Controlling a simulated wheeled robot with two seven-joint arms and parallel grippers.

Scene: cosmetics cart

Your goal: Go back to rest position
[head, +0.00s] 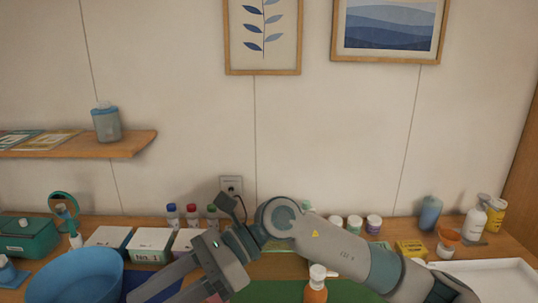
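My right arm comes in from the lower right and reaches across the counter to the left. Its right gripper (172,287) points down and left, in front of the white boxes and beside the blue bowl. Its fingers run toward the bottom edge of the picture, and the tips are not clear. I see nothing plainly held in it. My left gripper and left arm are out of view.
A blue bowl (75,277) stands at the lower left. White boxes (150,243), small bottles and jars line the back of the wooden counter. A white tray (490,275) lies at right.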

